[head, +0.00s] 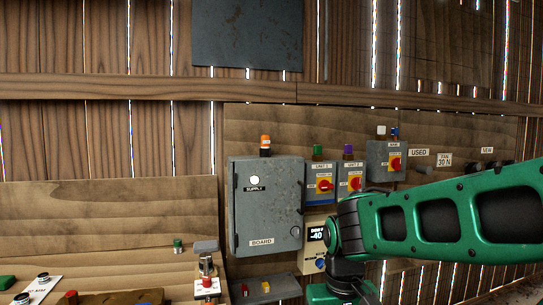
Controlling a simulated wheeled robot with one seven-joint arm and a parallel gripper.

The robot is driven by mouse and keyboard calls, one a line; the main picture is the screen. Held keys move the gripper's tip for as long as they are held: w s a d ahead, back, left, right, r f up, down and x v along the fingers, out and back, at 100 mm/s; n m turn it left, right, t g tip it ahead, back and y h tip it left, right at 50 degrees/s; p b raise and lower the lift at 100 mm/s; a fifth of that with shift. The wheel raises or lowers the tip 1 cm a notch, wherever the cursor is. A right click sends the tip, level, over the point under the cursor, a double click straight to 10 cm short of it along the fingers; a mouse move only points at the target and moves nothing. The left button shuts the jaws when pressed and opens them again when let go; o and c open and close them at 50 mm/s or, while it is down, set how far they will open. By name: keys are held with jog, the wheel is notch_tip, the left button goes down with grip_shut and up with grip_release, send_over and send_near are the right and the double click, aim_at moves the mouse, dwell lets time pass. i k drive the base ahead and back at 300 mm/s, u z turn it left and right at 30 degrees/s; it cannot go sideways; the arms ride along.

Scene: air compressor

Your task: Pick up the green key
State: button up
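Several small green things show, and I cannot tell for certain which is the green key. A green cap (317,150) stands on top of the left switch box (321,184), which has a red and yellow knob. A small green-topped piece (178,245) stands upright against the wooden backboard, left of the grey board cabinet. My green arm comes in from the right and bends down at the lower middle, right of the cabinet. Its end runs out of the bottom of the picture, so my fingertips are hidden.
The grey board cabinet (265,208) has an orange piece (265,142) on top. A purple cap (348,151) tops the right switch box (351,182). A grey tray (277,288) holds red and yellow pieces. A green block (6,282) lies far left.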

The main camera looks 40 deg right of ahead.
aim_at(317, 149)
jog(key=u, duration=1.75)
jog(key=k, duration=1.25)
jog(key=z, duration=1.9)
jog(key=i, duration=1)
